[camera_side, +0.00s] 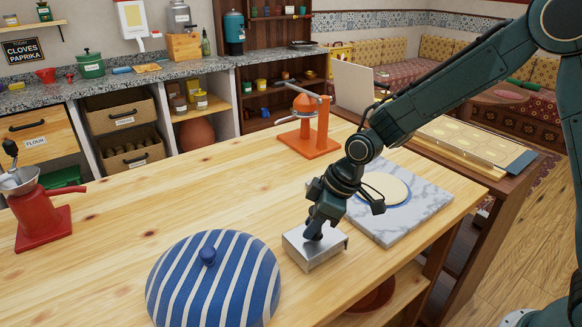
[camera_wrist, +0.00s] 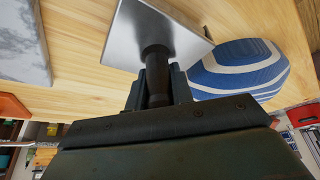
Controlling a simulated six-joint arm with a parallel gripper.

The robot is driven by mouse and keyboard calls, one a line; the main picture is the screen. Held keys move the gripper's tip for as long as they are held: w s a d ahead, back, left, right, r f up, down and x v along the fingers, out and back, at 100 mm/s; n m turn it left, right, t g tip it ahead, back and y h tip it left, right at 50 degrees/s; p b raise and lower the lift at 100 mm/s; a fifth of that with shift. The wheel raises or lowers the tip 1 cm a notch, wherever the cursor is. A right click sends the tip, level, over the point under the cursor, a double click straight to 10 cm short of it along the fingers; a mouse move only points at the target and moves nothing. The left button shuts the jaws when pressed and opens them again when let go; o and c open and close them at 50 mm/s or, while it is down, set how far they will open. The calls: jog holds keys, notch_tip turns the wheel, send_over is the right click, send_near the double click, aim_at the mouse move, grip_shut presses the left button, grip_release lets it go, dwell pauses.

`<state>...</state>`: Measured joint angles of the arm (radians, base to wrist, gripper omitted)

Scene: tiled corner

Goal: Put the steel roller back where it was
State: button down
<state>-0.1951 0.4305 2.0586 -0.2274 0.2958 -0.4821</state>
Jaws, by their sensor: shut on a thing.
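My gripper (camera_side: 314,232) points down and is shut on the dark upright handle (camera_wrist: 154,50) of a flat steel piece (camera_side: 327,253). This piece has a square-edged plate with a folded-down side, and I see no roller shape in it. The plate also shows in the wrist view (camera_wrist: 128,42). It is at the wooden table's surface, between a striped dome and a marble slab; I cannot tell whether it fully rests on the wood. My fingers hide part of the handle.
A blue-and-white striped dome (camera_side: 212,285) stands left of the steel piece. A marble slab (camera_side: 425,211) with a pale round disc (camera_side: 382,187) lies to the right. An orange press (camera_side: 312,139) stands behind, a red grinder (camera_side: 42,215) far left. Bare wooden table (camera_side: 150,215) lies between.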

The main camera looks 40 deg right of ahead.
aim_at(332, 238)
jog(key=c, duration=1.2)
grip_release()
jog(key=shift+s+f, duration=0.35)
jog(key=shift+f, duration=0.15)
jog(key=shift+r, duration=0.1)
jog(key=shift+r, duration=0.45)
jog(key=v, duration=1.2)
jog(key=shift+w+r, duration=0.3)
jog(key=shift+s+r, duration=0.1)
